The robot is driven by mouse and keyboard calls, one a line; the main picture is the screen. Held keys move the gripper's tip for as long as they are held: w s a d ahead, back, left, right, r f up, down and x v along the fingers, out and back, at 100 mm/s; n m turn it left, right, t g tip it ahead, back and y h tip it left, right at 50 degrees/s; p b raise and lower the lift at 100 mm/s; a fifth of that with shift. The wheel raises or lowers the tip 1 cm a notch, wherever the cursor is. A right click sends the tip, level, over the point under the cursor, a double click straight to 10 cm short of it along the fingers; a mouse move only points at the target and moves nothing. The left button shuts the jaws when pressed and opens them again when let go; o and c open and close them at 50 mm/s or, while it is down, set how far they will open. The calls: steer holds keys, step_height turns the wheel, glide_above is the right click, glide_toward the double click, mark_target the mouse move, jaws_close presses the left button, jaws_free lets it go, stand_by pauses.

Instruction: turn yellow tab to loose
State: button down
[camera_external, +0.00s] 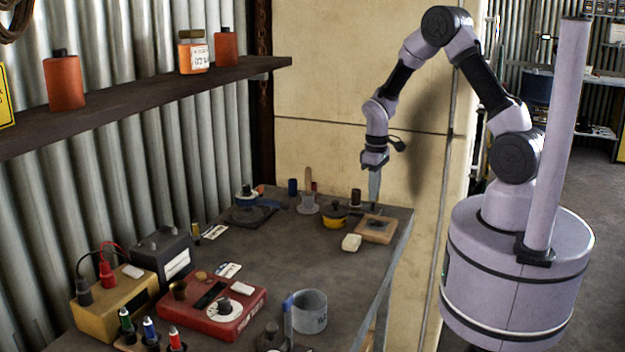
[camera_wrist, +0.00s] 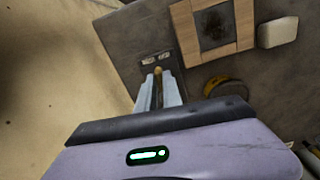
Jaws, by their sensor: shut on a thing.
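My gripper (camera_wrist: 158,92) points down at the far right corner of the workbench. Its fingers are closed on a narrow yellow-brown piece, which looks like the yellow tab (camera_wrist: 158,74). Only its thin end shows between the fingers. Just beyond the fingertips lies a dark plate (camera_wrist: 145,73) with two small pale labels (camera_wrist: 156,58); their lettering is too small to read. In the external view my gripper (camera_external: 374,203) stands behind the wooden-framed square, and the tab is hidden there.
A wooden frame with a dark centre (camera_external: 376,230) lies close by, with a pale block (camera_external: 351,243) beside it. A yellow round pot with a black top (camera_external: 334,218) and a dark cylinder (camera_external: 356,197) stand near my gripper. A beige wall panel (camera_external: 345,150) rises behind.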

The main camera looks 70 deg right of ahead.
stand_by(0.4)
steer(key=c, duration=1.5)
jaws_free()
step_height(320, 180, up, 17)
steer(key=p, duration=0.4)
steer(key=shift+r+p, duration=0.2)
steer(key=shift+p, duration=0.2)
steer(key=shift+a, duration=0.1)
steer(key=s+a+m+t+y+b, duration=0.1)
steer(key=s+a+t+b, duration=0.2)
steer(key=s+a+b, duration=0.3)
steer(key=s+a+m+t+y+b, duration=0.1)
steer(key=s+a+b, duration=0.6)
steer(key=a, duration=1)
steer(key=s+m+t, duration=0.1)
steer(key=s, duration=0.1)
steer(key=shift+s+f+t, duration=0.2)
steer(key=shift+s+t, duration=0.15)
steer(key=shift+t, duration=0.05)
